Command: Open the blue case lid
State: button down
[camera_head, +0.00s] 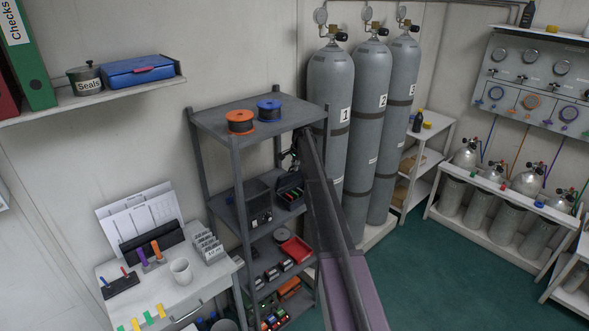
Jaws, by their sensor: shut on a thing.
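A blue case (138,70) with a small red mark on its front lies on the wall shelf at upper left. Its lid looks shut. My gripper (294,153) is far to the right of it, inside the grey rack, just under the top board and mostly hidden by my own arm. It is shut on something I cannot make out. A dark case (290,190) is on the rack shelf just below my gripper. Whether the two touch cannot be told.
The grey rack (209,122) holds orange and blue spools on top, and a red tray (296,249) lower down. A grey pot labelled Seals (86,80) stands beside the blue case. Tall cylinders (331,85) stand right of the rack. Green floor (440,270) is clear at right.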

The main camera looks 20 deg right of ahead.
jog(key=shift+w+r, duration=0.1)
jog(key=shift+w, duration=0.15)
jog(key=c, duration=0.7)
grip_release()
jog(key=shift+c, duration=0.2)
